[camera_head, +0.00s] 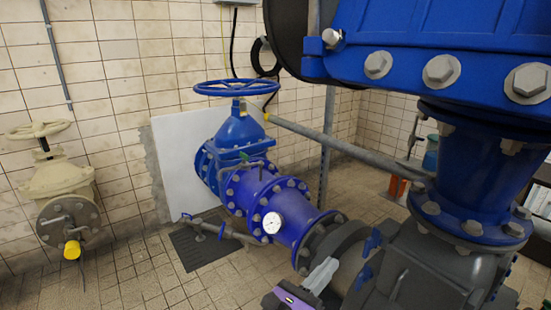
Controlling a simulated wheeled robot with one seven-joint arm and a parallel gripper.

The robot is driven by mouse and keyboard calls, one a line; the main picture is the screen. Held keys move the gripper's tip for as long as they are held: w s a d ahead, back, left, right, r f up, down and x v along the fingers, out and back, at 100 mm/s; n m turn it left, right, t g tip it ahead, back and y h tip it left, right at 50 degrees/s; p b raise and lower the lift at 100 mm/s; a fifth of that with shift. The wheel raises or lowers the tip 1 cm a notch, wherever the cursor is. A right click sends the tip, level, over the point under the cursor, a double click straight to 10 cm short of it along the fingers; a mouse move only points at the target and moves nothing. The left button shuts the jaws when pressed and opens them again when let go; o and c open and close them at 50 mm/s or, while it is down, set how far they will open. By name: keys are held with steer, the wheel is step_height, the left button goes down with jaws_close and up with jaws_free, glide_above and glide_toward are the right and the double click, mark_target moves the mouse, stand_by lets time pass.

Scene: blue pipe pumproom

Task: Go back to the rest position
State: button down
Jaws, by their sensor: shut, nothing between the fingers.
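My gripper (321,273) shows at the bottom centre, with pale grey fingers and a dark body bearing a purple panel. Its fingers are together with nothing between them. It is seen in front of the dark grey pipe fitting (345,246) at the end of the blue pipe (262,196). I cannot tell whether it touches the fitting. The lower part of the gripper is cut off by the picture's edge.
A round gauge (272,222) sits on the blue pipe, below a blue handwheel (236,88). Large blue pipework (460,165) crowds the right side. A beige valve (58,185) stands at left. Tiled floor (135,270) is open at lower left.

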steer(key=s+r+n+t+y, duration=0.3)
steer(key=s+n+t+y, duration=0.25)
steer(key=n, duration=0.75)
steer(key=s+r+n+t+y, duration=0.3)
steer(key=s+n+t+y, duration=0.3)
steer(key=n, duration=0.7)
steer(key=s+d+f+n+g+y, duration=0.1)
steer(key=s+d+f+n+g, duration=0.3)
steer(key=s, duration=0.7)
steer(key=s+d+f+n+g+y, duration=0.1)
steer(key=s+d+f+n+g, duration=0.15)
steer(key=s+n, duration=0.6)
steer(key=s+d+f+n+g+y, duration=0.1)
steer(key=s+d+f+n+g, duration=0.2)
steer(key=s, duration=1)
step_height(320, 180, up, 12)
steer(key=a+g+p, duration=0.1)
steer(key=p, duration=1.2)
steer(key=shift+w+a+r+p, duration=0.15)
steer(key=shift+r+p, duration=0.1)
steer(key=shift+p, duration=0.15)
